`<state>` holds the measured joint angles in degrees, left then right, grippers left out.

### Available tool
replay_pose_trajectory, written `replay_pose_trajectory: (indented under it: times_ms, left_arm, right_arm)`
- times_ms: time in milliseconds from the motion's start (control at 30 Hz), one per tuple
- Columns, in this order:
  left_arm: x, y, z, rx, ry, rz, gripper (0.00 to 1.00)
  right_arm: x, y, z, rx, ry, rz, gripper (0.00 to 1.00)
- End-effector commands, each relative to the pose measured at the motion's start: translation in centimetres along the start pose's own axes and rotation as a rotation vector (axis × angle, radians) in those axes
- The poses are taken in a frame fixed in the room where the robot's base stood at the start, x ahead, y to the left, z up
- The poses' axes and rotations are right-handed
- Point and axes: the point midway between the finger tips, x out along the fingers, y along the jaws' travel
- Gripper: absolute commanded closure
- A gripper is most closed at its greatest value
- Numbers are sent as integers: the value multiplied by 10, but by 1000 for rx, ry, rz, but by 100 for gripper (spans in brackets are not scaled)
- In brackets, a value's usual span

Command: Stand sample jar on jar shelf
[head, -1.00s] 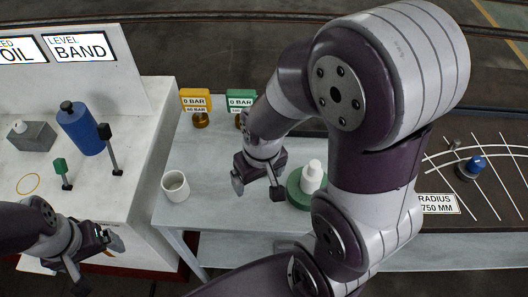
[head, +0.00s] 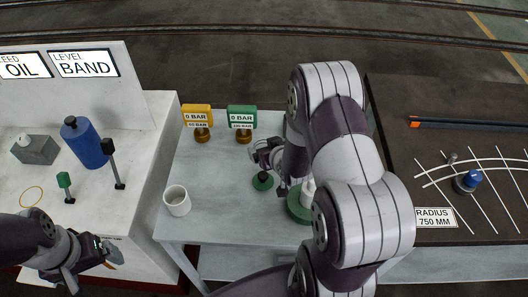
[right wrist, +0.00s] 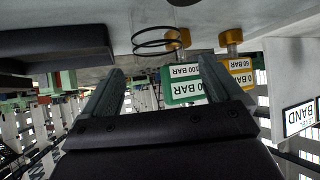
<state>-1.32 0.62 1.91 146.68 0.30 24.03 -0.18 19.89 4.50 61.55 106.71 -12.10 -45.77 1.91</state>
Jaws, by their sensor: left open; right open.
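No object is clearly marked as the sample jar or jar shelf. A white open cup (head: 177,201) stands upright at the left of the grey table. A white-topped item (head: 308,188) on a round green base (head: 297,207) is partly hidden behind my right arm. My left gripper (head: 100,262) is open and empty over the white bench's front.
Yellow (head: 197,117) and green (head: 242,118) pressure gauges stand at the table's back. The white bench (head: 25,180) holds a blue bottle (head: 85,143), a grey block (head: 36,150) and thin posts. A dark bed (head: 430,160) with white curves lies right.

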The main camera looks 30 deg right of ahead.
Motion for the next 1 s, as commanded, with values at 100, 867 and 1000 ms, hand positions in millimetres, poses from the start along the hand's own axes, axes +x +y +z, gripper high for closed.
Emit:
replay_pose_trajectory:
  times_ms: [100, 867, 1000]
  left_arm:
    - [1, 0, 0, 0, 0, 0, 7]
    - [1, 0, 0, 0, 0, 0, 7]
    - [1, 0, 0, 0, 0, 0, 7]
  right_arm:
    - [17, 0, 1, 0, -1, -1, 7]
    - [72, 1, 5, 0, -2, 0, 63]
    - [72, 1, 4, 0, -1, 0, 71]
